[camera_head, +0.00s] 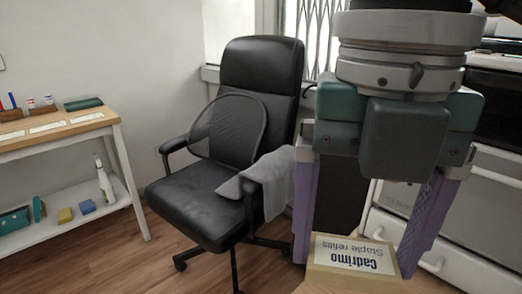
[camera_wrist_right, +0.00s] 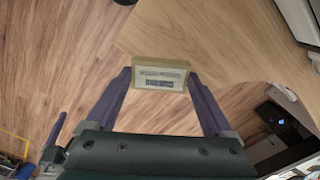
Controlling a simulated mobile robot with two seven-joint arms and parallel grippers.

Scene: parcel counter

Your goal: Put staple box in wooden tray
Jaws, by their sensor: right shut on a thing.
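The staple box (camera_head: 352,255) is a small tan box with a white label reading "Cadrimo Staple refills", upside down in the head view. My right gripper (camera_head: 352,262) is shut on it, one purple finger on each side. In the right wrist view the box (camera_wrist_right: 160,76) sits between the fingertips of my right gripper (camera_wrist_right: 159,80), over a pale wooden surface. A purple finger that looks like part of my left gripper (camera_wrist_right: 54,130) shows at the lower left of that view; its opening cannot be told. I cannot make out a wooden tray in either view.
A pale wooden top (camera_head: 320,286) shows beneath the box. A black office chair (camera_head: 225,185) with a grey cloth stands to the left. A white-framed side table (camera_head: 62,131) is at the far left. A white oven (camera_head: 488,210) stands behind on the right.

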